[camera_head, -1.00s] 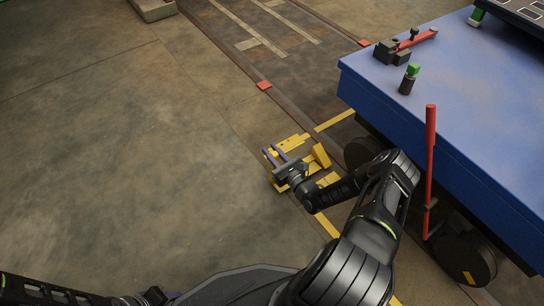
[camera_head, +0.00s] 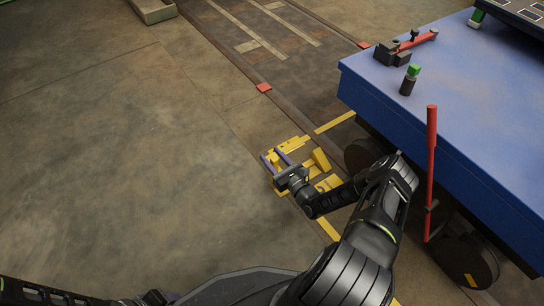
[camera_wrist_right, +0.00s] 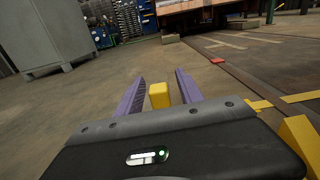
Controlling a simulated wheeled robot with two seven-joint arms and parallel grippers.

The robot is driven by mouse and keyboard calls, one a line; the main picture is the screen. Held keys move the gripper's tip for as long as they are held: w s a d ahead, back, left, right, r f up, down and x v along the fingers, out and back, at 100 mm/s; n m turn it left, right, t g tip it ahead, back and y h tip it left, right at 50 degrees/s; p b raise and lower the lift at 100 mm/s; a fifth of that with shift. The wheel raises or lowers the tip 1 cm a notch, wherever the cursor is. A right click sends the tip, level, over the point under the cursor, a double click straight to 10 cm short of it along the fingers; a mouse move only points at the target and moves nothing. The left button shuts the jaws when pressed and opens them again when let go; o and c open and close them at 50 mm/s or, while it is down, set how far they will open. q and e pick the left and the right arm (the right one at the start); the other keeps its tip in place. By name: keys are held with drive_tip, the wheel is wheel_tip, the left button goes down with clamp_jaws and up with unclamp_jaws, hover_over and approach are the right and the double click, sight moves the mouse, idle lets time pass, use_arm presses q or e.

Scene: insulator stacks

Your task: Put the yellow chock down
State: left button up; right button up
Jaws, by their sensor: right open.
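The yellow chock (camera_head: 320,160) sits low at floor level by the rail, beside the blue cart's wheel, in the head view. My right gripper (camera_head: 273,157) is over its left part with its purple fingers spread. In the right wrist view a yellow upright part (camera_wrist_right: 159,95) stands between the two open fingers, with a gap on either side. A larger yellow slanted part (camera_wrist_right: 299,138) shows at the right edge there. My arm and gripper hide some of the chock. My left gripper (camera_head: 160,297) is partly in view at the bottom edge; its fingers are mostly hidden.
The blue cart (camera_head: 450,110) fills the right side, with an upright red lever (camera_head: 431,160) beside it. A rail (camera_head: 235,62) and yellow floor stripes run past the chock. The concrete floor on the left is clear. A grey cabinet (camera_wrist_right: 52,35) stands far off.

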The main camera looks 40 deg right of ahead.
drive_tip(key=s+p, duration=0.3)
drive_tip(key=s, duration=0.8)
drive_tip(key=shift+s+a, duration=0.15)
drive_tip(key=shift+s, duration=0.15)
drive_tip(key=w+a+f+n+g+y, duration=0.1)
drive_tip(key=w+a+n+g+y, duration=0.15)
drive_tip(key=a+n, duration=0.55)
drive_tip(key=w+a+f+n+g+y, duration=0.1)
drive_tip(key=w+a+n+g, duration=0.25)
drive_tip(key=a+n, duration=0.45)
drive_tip(key=s+a+r+n+g, duration=0.2)
drive_tip(key=s+a+n+g, duration=0.3)
drive_tip(key=s+a+n, duration=0.3)
drive_tip(key=s+a+r+n+g, duration=0.1)
drive_tip(key=s+a+n+g, duration=0.4)
drive_tip(key=s+a+n, duration=0.4)
drive_tip(key=shift+s+a+r+y, duration=0.3)
drive_tip(key=shift+s+r+y, duration=0.1)
drive_tip(key=shift+s, duration=0.75)
